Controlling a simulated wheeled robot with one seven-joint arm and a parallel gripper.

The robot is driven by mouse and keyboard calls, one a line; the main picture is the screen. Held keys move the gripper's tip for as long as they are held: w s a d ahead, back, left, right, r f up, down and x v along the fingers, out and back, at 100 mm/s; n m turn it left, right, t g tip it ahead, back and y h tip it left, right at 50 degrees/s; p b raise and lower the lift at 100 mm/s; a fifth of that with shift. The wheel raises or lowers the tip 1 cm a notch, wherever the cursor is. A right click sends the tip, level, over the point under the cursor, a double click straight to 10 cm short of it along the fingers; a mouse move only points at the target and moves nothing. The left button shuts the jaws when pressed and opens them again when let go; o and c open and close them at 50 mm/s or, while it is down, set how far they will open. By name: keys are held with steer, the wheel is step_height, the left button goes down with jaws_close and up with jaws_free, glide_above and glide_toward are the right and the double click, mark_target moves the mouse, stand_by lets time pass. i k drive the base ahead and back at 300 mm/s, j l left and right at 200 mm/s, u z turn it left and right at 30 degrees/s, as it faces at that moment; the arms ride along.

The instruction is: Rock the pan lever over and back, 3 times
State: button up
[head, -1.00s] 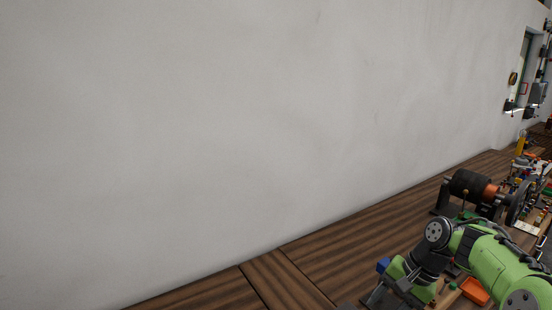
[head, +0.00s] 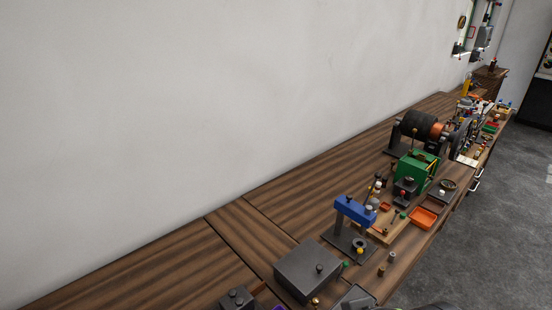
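I cannot pick out the pan lever for certain among the small parts on the wooden bench (head: 300,212). A blue-topped stand (head: 354,211) on a dark base is near the middle of the bench in the head view. A smaller dark block with a knob (head: 237,299) is cut by the bottom edge. My gripper is not in view.
A green machine (head: 415,168) and a large dark drum with an orange end (head: 418,123) stand further along the bench. An orange tray (head: 423,217) lies near the front edge. The left bench is bare against the white wall (head: 200,100). Grey floor (head: 480,220) is open at right.

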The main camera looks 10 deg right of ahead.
mark_target(345, 264)
steer(key=k+l+u, duration=0.1)
steer(key=l+u, duration=0.3)
steer(key=k+l+u, duration=0.15)
steer(key=u, duration=0.3)
steer(key=l+u, duration=0.65)
steer(key=u, duration=0.25)
steer(key=k+l+u, duration=0.2)
steer(key=u, duration=0.25)
steer(key=k+l+u, duration=0.15)
steer(key=l+u, duration=0.15)
steer(key=u, duration=0.15)
steer(key=l+u, duration=0.45)
steer(key=k+j, duration=0.05)
steer(key=j, duration=0.05)
